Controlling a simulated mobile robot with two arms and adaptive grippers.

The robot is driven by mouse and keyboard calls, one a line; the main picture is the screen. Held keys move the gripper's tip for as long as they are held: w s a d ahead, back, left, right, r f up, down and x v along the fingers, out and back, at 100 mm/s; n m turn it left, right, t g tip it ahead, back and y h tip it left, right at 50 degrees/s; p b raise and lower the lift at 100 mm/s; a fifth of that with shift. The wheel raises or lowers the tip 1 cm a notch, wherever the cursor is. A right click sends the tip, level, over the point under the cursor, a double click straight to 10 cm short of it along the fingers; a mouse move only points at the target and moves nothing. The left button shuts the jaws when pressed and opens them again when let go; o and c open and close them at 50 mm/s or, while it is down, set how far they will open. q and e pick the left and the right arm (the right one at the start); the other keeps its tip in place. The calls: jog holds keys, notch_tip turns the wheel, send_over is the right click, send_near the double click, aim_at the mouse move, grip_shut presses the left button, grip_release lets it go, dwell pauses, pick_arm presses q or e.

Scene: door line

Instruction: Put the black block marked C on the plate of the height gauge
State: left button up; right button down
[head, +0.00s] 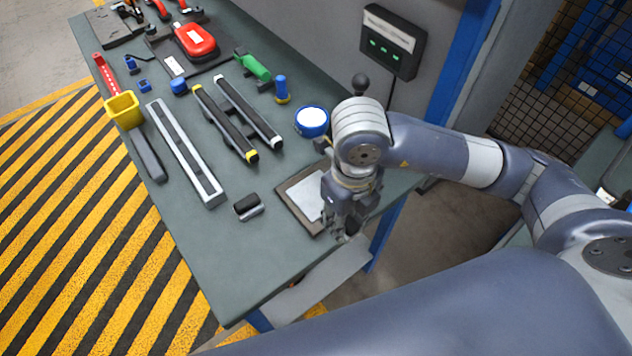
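A small black block (246,203) sits on the bench near its front part, with a light grey piece at its lower side. No letter can be read on it. A flat silver plate (305,196) on a dark base lies to its right; it may be the height gauge's plate, and my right arm hides part of it. My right gripper (341,236) points down at the right edge of this base, to the right of the block and apart from it. Its fingers are small and partly hidden, so I cannot tell if they are open. My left gripper is not in view.
The green bench (215,265) is clear at its near end. Long rails (185,150), a blue-rimmed round dish (312,121), a yellow cup (124,108) and a red tool (195,40) lie farther back. A black wall box (391,42) with green lights is behind.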

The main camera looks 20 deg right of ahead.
jog(key=p, duration=0.3)
send_over(316, 194)
jog(key=shift+s+f, duration=0.1)
jog(key=shift+f, duration=0.5)
notch_tip(316, 194, down, 3)
jog(key=shift+r+p, duration=0.1)
jog(key=shift+p, duration=0.9)
jog(key=shift+f, duration=0.25)
jog(key=shift+f, duration=0.1)
jog(key=shift+f+b, duration=0.2)
jog(key=shift+b, duration=0.1)
jog(key=c, duration=1.1)
grip_release()
jog(key=shift+r, duration=0.1)
